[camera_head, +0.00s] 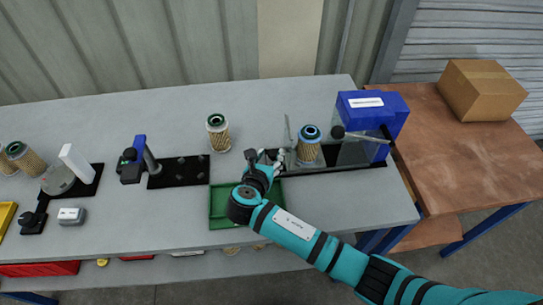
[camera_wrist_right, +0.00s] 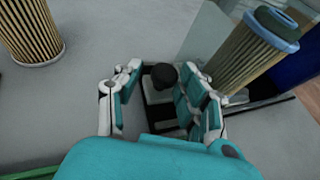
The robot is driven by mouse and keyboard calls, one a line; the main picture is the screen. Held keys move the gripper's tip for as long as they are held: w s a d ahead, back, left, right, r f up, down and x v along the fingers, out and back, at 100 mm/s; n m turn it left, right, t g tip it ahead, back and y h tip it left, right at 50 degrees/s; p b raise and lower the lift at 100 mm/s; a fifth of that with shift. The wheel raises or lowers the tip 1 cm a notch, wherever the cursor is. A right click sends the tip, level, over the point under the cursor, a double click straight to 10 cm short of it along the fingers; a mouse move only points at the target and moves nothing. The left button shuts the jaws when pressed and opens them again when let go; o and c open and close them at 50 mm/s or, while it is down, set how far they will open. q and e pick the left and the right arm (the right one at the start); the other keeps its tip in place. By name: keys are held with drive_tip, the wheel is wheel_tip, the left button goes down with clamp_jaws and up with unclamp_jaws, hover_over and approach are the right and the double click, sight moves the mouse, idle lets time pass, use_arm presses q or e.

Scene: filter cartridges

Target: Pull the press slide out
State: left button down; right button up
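The blue press (camera_head: 372,112) stands at the right end of the table, with a clear panel on its front left. Its black slide base (camera_head: 345,172) runs along the table to the left. A pleated cartridge with a blue cap (camera_head: 309,147) stands at the slide, left of the press; it also shows in the right wrist view (camera_wrist_right: 250,55). My right gripper (camera_head: 266,163) is at the left end of the slide. In the wrist view its fingers are apart around a black knob (camera_wrist_right: 163,76), with a gap on the left side. My left gripper is out of view.
A green tray (camera_head: 220,222) lies just under my right wrist. A cartridge with a dark green cap (camera_head: 218,135) stands behind left; its lower part shows in the wrist view (camera_wrist_right: 32,32). A thin upright rod (camera_head: 288,132) stands close behind the gripper.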

drive_tip(key=shift+s+r, duration=0.1)
drive_tip(key=shift+s, duration=0.1)
drive_tip(key=v, duration=1.1)
drive_tip(key=shift+s+a+r, duration=0.1)
drive_tip(key=shift+s+a, duration=0.05)
drive_tip(key=shift+s, duration=0.15)
